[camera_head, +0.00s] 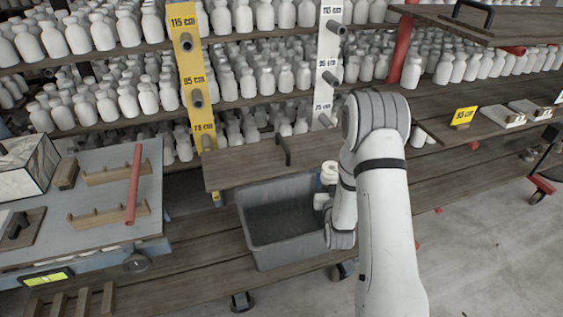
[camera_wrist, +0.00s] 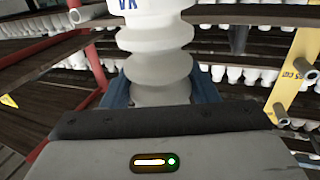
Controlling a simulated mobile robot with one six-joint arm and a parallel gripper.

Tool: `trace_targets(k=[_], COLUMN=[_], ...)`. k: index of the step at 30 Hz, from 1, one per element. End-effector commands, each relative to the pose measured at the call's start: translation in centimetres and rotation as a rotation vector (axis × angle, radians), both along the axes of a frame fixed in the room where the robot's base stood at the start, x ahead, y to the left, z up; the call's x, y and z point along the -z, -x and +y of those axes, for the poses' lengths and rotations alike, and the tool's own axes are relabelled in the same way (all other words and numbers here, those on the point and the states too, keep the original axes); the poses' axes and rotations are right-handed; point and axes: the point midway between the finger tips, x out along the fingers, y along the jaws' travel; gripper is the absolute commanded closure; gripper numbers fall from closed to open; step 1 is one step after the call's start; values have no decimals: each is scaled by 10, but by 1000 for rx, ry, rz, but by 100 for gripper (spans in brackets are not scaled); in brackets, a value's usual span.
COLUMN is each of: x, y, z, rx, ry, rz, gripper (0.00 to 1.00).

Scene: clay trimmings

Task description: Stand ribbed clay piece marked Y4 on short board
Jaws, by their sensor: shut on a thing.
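A white ribbed clay piece (camera_wrist: 158,66) fills the upper middle of the wrist view. Dark lettering near its top is cut by the frame edge; I cannot read it fully. My gripper (camera_wrist: 161,92) has its blue fingers shut on the piece's sides. In the head view, a white part of the piece (camera_head: 329,172) shows left of my arm, which hides most of my gripper. The piece is apart from the wooden board with a dark handle (camera_head: 240,160), just right of that board's end. I cannot tell which board is the short one.
A grey bin (camera_head: 262,255) stands below the handled board. Another handled board (camera_head: 530,35) is at upper right. A cart (camera_head: 90,215) with a red rod (camera_head: 133,185) stands left. Shelves of white bottles fill the back. A yellow post (camera_head: 190,75) and white post (camera_head: 327,65) carry pegs.

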Motion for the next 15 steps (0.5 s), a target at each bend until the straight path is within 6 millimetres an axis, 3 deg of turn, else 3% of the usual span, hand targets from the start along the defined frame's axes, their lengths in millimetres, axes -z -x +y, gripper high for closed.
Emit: trace_targets(k=[1, 3, 15], x=[16, 22, 37], y=[-7, -15, -47], z=[0, 0, 1], rx=[0, -1, -1], ry=[0, 1, 2], rz=[-10, -9, -9], gripper=[88, 88, 88])
